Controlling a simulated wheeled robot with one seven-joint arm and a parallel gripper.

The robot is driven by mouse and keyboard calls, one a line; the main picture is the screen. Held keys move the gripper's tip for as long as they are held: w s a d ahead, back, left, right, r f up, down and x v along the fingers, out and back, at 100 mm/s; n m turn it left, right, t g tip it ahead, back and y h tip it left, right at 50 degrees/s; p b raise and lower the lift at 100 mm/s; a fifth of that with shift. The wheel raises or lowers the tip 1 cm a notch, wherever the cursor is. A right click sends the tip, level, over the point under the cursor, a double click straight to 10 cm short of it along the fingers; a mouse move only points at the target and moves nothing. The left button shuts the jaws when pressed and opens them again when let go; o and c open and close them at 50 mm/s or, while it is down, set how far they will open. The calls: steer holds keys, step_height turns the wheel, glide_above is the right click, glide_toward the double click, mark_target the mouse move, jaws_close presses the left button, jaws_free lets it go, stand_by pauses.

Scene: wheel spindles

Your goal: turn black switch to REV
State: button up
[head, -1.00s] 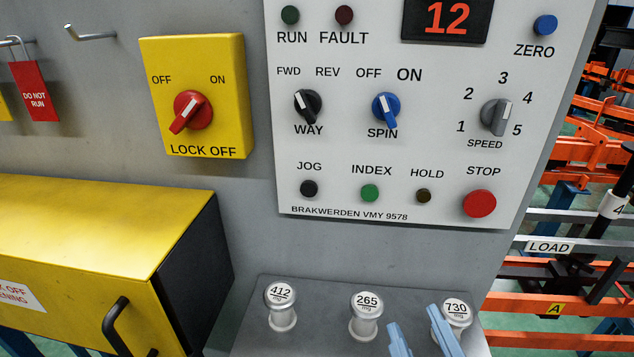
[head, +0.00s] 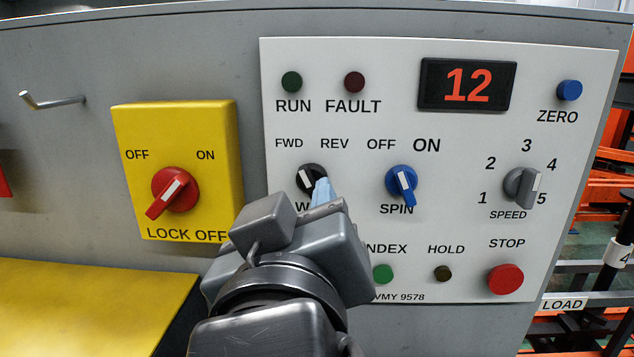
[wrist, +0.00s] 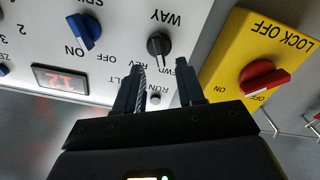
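The black switch (head: 308,174), labelled WAY, is on the white control panel, and its pale pointer mark leans up and left toward FWD. In the head view my gripper (head: 322,190) is in front of the panel, its blue finger overlapping the lower right of the switch and hiding part of it. In the wrist view, which is upside down, the black switch (wrist: 158,44) lies just beyond the gap between my two spread fingers (wrist: 158,68). The gripper is open and empty; contact with the switch is not visible. The REV label (head: 334,144) is up and right of the switch.
The blue SPIN switch (head: 402,183) is close on the right. The yellow lock-off box (head: 222,125) with its red switch (head: 175,190) stands out on the left. My wrist covers the JOG button. INDEX (head: 383,273) and STOP (head: 506,279) buttons are below right.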

mark_target(308, 185)
steer(key=shift+w+d+p, duration=0.1)
steer(key=shift+w+p, duration=0.2)
steer(key=shift+w, duration=2.2)
jaws_close()
